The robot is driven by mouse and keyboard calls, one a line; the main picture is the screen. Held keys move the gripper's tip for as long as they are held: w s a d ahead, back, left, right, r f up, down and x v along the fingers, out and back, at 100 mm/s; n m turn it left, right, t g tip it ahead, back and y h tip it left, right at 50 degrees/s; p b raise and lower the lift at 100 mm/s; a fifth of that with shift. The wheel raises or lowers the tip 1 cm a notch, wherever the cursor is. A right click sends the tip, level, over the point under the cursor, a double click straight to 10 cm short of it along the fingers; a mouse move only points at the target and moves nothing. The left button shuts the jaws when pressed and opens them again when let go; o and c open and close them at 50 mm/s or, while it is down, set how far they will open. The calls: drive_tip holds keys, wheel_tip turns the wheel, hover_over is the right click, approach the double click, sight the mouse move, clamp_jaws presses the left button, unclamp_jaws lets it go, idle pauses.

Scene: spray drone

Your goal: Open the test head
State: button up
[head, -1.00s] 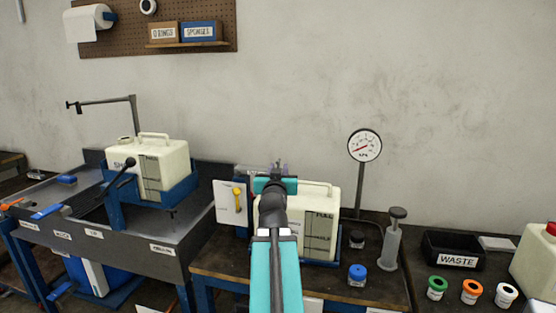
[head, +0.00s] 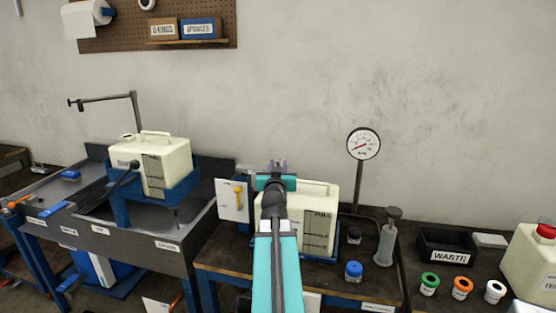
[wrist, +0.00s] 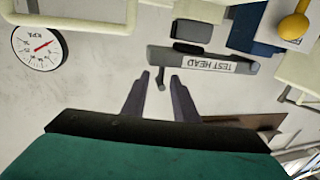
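The test head (wrist: 205,62) is a grey cylinder with a white "TEST HEAD" label, upside down in the wrist view. A short dark lever (wrist: 161,80) sticks out at its left end. My gripper (wrist: 160,75) is open and empty. Its two dark fingers point at the test head, with the lever appearing between the fingertips; I cannot tell the depth gap.
A pressure gauge (head: 363,144) on a stand is right of the tank. A yellow handle (head: 238,194) on a white panel is left. A blue-capped jar (head: 354,271), a grey pump (head: 388,238) and a waste bin (head: 446,250) stand to the right. Another tank (head: 150,162) sits over the sink.

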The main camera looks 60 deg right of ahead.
drive_tip(key=shift+x, duration=1.35)
clamp_jaws()
drive_tip(key=shift+a, duration=0.1)
